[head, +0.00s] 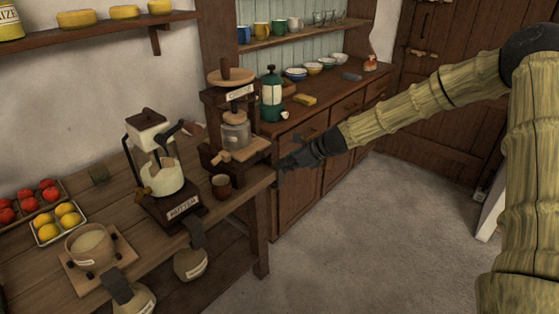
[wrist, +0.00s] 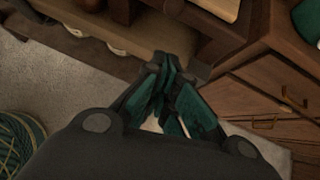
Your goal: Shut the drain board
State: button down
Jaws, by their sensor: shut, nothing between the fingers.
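The coffee stand (head: 233,118) stands at the right end of the wooden table. A light wooden board with a rounded knob juts from its lower front (head: 245,152); it looks like the drain board, but I cannot be sure. A light board edge also shows at the top of the wrist view (wrist: 212,8). My gripper (head: 284,163) is shut and empty, just right of the coffee stand near the table's end. Its fingertips (wrist: 165,68) meet in the wrist view, apart from the light board. How far the board sticks out is hard to tell.
A brown cup (head: 221,187) stands in front of the coffee stand. A grinder (head: 163,175) is to its left. A cabinet with drawers (head: 310,130) stands behind my gripper, holding a green canister (head: 271,98). The floor (head: 370,235) to the right is clear.

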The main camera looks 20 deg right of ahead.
jog(key=v, duration=0.9)
jog(key=shift+r, duration=0.35)
jog(key=s+a+f+n+g+h, duration=0.25)
jog(key=s+f+n, duration=0.35)
jog(key=s+f, duration=0.5)
jog(key=s+a+f+n+g+h, duration=0.2)
jog(key=s+a+f+n, duration=0.4)
jog(key=f, duration=1)
jog(key=s+a+f+n+g, duration=0.1)
jog(key=s+f+n, duration=0.3)
jog(key=s, duration=0.6)
jog(key=s+a+f+n+g+h, duration=0.1)
jog(key=s+f+n, duration=0.3)
jog(key=s, duration=0.7)
jog(key=s+a+f+n+g+h, duration=0.1)
jog(key=s+a+f+n, duration=0.1)
jog(key=s+f+n, duration=0.2)
jog(key=s+n, duration=0.3)
jog(key=s, duration=0.3)
jog(key=shift+s+a+n, duration=0.2)
jog(key=shift+a+n, duration=0.1)
